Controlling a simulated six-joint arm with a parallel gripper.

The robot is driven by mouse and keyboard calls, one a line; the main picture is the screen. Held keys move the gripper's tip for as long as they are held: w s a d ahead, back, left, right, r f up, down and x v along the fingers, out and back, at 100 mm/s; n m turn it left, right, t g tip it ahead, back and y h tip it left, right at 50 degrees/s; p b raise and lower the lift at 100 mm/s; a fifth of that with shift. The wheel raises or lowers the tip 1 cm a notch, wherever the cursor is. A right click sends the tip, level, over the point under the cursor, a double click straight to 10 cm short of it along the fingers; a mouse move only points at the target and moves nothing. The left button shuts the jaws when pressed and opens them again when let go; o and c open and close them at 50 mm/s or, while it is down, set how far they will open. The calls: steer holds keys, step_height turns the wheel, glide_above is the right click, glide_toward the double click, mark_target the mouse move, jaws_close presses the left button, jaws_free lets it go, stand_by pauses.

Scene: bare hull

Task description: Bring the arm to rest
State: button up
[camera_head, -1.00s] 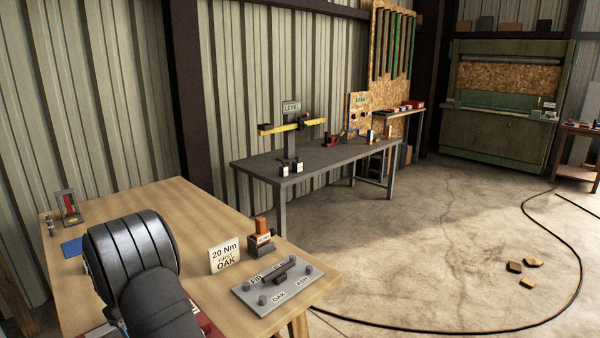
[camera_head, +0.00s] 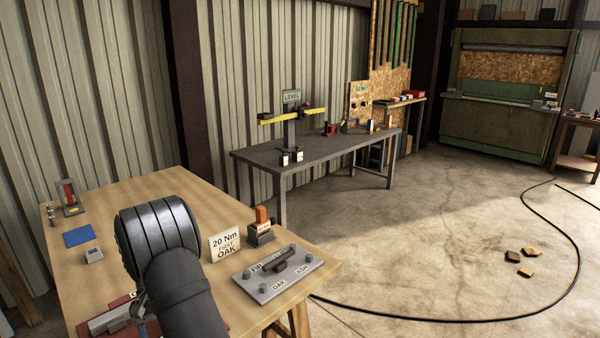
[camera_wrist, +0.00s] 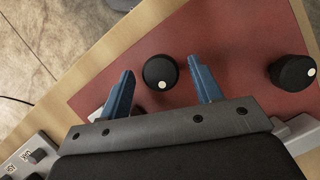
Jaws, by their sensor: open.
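My arm (camera_head: 165,250) rises in the front of the head view, over the near wooden bench (camera_head: 130,200). In the wrist view my gripper (camera_wrist: 160,68) is open, its two blue fingers spread apart. A black round knob with a white dot (camera_wrist: 160,72) shows between the fingertips, above a red panel (camera_wrist: 235,40). Nothing is clamped in the fingers. I cannot tell whether a finger touches the knob. In the head view the arm hides most of the red panel (camera_head: 108,306).
A grey plate marked OAK and ASH (camera_head: 285,285), a "20 Nm first OAK" card (camera_head: 224,246) and an orange-topped block (camera_head: 261,225) stand right of the arm. A blue pad (camera_head: 79,236) and small grey block (camera_head: 93,255) lie left. A grey table (camera_head: 320,155) stands behind.

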steer(key=m+y, duration=0.1)
steer(key=m, duration=0.3)
steer(key=shift+d+m+y, duration=0.15)
steer(key=shift+m+y, duration=0.15)
steer(key=shift+y, duration=0.1)
steer(key=m, duration=0.2)
steer(key=m+y, duration=0.1)
steer(key=m, duration=0.1)
steer(key=shift+d+y, duration=0.1)
steer(key=shift+y, duration=0.2)
